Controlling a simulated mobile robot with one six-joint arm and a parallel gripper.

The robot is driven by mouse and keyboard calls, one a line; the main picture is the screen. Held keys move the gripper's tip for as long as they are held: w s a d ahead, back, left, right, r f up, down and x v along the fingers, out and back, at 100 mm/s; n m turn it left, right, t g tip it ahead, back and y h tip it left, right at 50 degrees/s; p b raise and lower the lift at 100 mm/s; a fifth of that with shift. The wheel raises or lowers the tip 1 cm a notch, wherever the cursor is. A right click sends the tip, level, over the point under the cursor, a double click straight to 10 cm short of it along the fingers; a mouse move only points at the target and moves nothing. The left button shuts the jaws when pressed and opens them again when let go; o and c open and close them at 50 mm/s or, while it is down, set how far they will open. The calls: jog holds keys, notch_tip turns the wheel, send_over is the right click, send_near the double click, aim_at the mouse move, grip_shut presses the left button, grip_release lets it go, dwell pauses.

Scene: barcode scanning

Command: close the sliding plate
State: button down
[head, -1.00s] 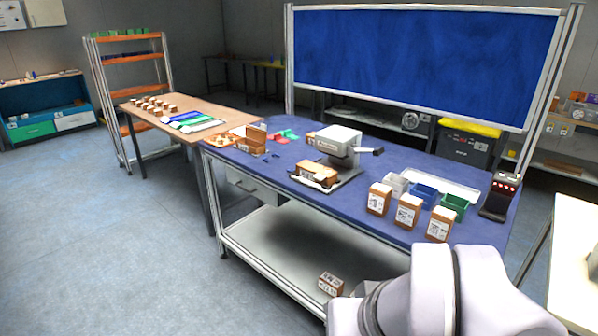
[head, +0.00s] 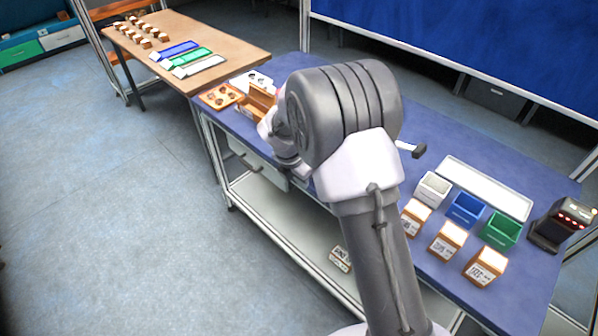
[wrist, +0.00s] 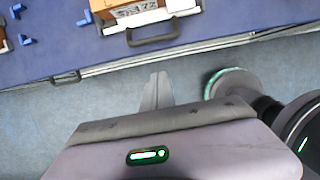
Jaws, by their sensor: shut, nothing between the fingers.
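The sliding plate (wrist: 186,13) shows at the top of the wrist view, with a black bar handle (wrist: 151,40) on its front side. A brown box (wrist: 128,8) with a white label rests on it, cut off by the picture's top. My gripper (wrist: 158,76) is shut and empty. In the wrist view its fingertips lie below the handle, over the floor just outside the table's front edge, apart from the handle. In the head view my arm hides the plate and most of its white machine; only a lever with a black knob (head: 419,151) shows.
The blue table (head: 440,292) carries white, blue (head: 466,208) and green bins (head: 502,229), several labelled boxes and a black scanner (head: 562,222) at the right. A brown box (head: 262,98) stands at the left. A drawer handle (wrist: 66,78) projects from the front. Open floor lies left.

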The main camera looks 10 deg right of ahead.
jog(key=w+d+f+b, duration=0.1)
jog(key=w+d+f, duration=0.2)
jog(key=d, duration=0.1)
jog(key=shift+f+b, duration=0.3)
jog(key=shift+f, duration=0.05)
